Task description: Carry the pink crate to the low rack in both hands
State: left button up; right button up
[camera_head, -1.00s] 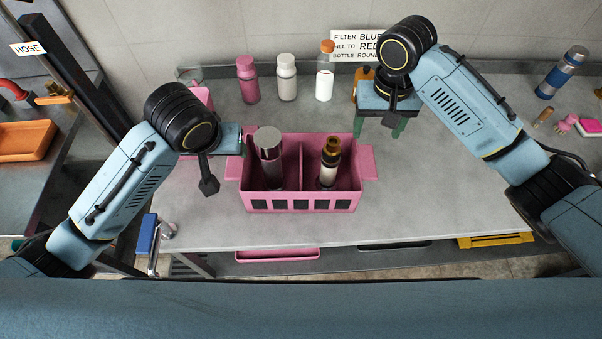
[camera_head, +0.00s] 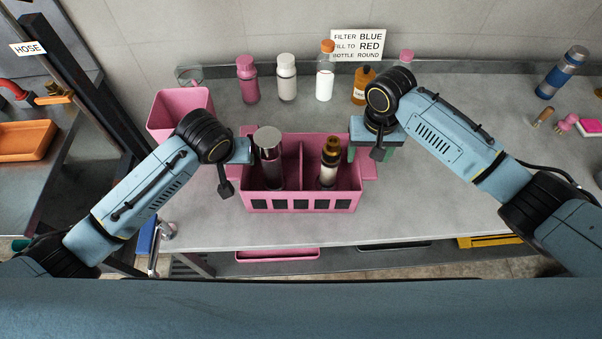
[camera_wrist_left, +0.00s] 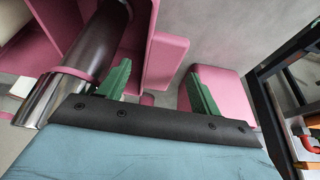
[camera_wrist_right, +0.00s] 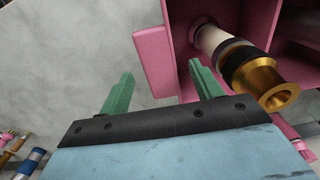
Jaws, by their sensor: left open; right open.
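The pink crate (camera_head: 300,205) stands on the grey counter in the head view. Its left compartment holds a dark bottle with a silver cap (camera_head: 269,160), its right one a bottle with a brown and gold top (camera_head: 329,162). My left gripper (camera_wrist_left: 158,85) is open at the crate's left end, its green fingers on either side of the pink left handle (camera_wrist_left: 164,60). My right gripper (camera_wrist_right: 162,90) is open at the right end, fingers on either side of the right handle (camera_wrist_right: 152,50). I cannot tell if either touches. The low rack is not clearly identifiable.
A pink bin (camera_head: 180,108) stands behind my left wrist. Bottles, pink (camera_head: 247,80), white (camera_head: 287,78), orange-capped (camera_head: 325,75) and amber (camera_head: 362,88), line the back. A lower shelf below the counter's front edge holds a pink tray (camera_head: 277,254).

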aim_at(367, 160)
pick_arm(q)
jog(key=shift+x, duration=1.85)
pick_arm(e)
jog(key=shift+f, duration=1.85)
pick_arm(q)
jog(key=c, duration=1.4)
pick_arm(e)
jog(key=c, duration=1.4)
pick_arm(q)
jog(key=shift+r, duration=0.1)
pick_arm(e)
jog(key=shift+r, duration=0.1)
